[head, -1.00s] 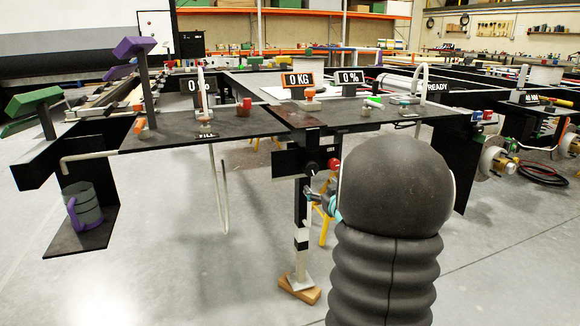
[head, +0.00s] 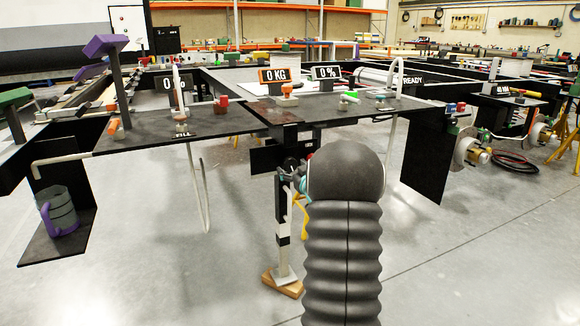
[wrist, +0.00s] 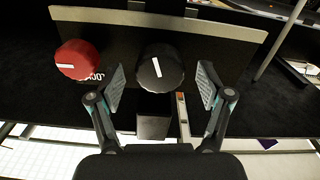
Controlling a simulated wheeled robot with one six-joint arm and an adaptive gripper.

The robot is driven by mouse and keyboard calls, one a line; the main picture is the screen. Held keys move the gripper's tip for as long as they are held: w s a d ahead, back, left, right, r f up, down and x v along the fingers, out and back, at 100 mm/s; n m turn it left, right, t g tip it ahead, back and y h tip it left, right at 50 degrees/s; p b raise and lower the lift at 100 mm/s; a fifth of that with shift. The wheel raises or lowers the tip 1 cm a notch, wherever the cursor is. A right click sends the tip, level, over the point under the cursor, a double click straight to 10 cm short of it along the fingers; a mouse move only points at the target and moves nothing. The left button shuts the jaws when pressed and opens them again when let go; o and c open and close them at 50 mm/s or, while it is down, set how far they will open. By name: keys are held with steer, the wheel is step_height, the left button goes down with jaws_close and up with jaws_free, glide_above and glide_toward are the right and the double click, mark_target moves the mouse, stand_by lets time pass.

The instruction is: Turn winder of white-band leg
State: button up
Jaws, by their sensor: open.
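The leg (head: 282,263), black and white in sections, stands upright under the front edge of the chassis on a wooden block. In the wrist view a round black knob (wrist: 160,68) with a white line across its face sits on a dark plate. My gripper (wrist: 163,88) is open, with one finger pad on each side of the black knob. I cannot tell whether the pads touch it. In the head view my gripper (head: 291,176) is at the leg's top, partly hidden by my arm.
A red knob (wrist: 78,60) with a white line is left of the black one, close to my left finger. A black box (wrist: 153,125) lies below the knob. The chassis deck (head: 230,118) is above. A grey-purple jug (head: 58,212) stands at left.

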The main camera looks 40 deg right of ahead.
steer(key=shift+x, duration=1.15)
steer(key=c, duration=1.2)
steer(key=shift+o, duration=0.2)
steer(key=m+p, duration=0.2)
steer(key=m, duration=0.1)
steer(key=shift+r, duration=0.15)
steer(key=m+p, duration=0.2)
steer(key=m, duration=0.1)
steer(key=shift+m, duration=0.3)
steer(key=m+p, duration=0.3)
steer(key=m, duration=0.3)
